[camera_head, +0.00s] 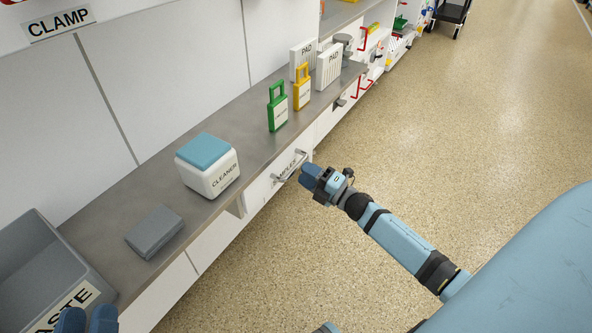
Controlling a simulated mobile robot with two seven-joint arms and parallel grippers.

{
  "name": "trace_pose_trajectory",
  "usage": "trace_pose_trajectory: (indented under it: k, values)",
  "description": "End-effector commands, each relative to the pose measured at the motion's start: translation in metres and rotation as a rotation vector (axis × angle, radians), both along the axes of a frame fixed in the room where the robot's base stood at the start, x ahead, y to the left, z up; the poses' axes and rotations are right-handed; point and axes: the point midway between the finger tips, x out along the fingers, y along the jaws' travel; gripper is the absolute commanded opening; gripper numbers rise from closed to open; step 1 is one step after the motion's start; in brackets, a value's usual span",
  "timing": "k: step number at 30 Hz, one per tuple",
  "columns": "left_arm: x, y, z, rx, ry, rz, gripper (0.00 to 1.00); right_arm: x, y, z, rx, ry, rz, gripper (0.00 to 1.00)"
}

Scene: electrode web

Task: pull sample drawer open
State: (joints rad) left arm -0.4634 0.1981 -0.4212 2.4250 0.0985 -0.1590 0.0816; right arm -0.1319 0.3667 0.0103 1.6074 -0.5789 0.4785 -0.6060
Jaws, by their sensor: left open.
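The sample drawer (260,192) is a white front under the grey counter, with a partly covered label and a metal bar handle (283,176). I cannot tell whether it stands slightly out or is flush. My right gripper (308,174), with dark blue fingers, is at the right end of the handle. Whether it touches the handle, and whether its fingers are open or shut, I cannot make out.
On the counter (95,225) are a grey waste bin (22,232), a grey block (154,232), a cleaner box (209,167) with a blue top, green (278,108) and yellow (302,88) tags, and two pad packs (329,66). The speckled floor (440,150) before the cabinets is clear.

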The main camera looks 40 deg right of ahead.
Motion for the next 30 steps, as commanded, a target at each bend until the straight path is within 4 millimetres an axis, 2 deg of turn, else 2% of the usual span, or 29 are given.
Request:
trace_pose_trajectory:
  k: [3,7,18,19,24,30]
  values:
    - [0.0,-0.001,-0.003,-0.003,-0.001,-0.006,0.43,0.018,0.007,0.003,0.001,-0.002,0.001,0.39]
    - [0.0,-0.002,-0.006,0.001,0.012,-0.008,0.43,0.03,0.012,0.005,0.0,0.0,0.0,0.39]
    - [0.001,-0.002,-0.009,0.007,0.024,-0.011,0.43,0.035,0.015,0.007,0.001,0.001,-0.001,0.39]
    - [0.001,-0.002,-0.009,0.007,0.024,-0.011,0.43,0.035,0.015,0.007,0.001,0.001,-0.001,0.36]
    - [0.001,-0.001,-0.008,0.008,0.023,-0.01,0.43,0.035,0.015,0.007,0.001,0.001,-0.001,0.0]
    - [0.001,-0.001,-0.007,0.008,0.02,-0.009,0.43,0.035,0.015,0.007,0.001,0.001,-0.001,0.0]
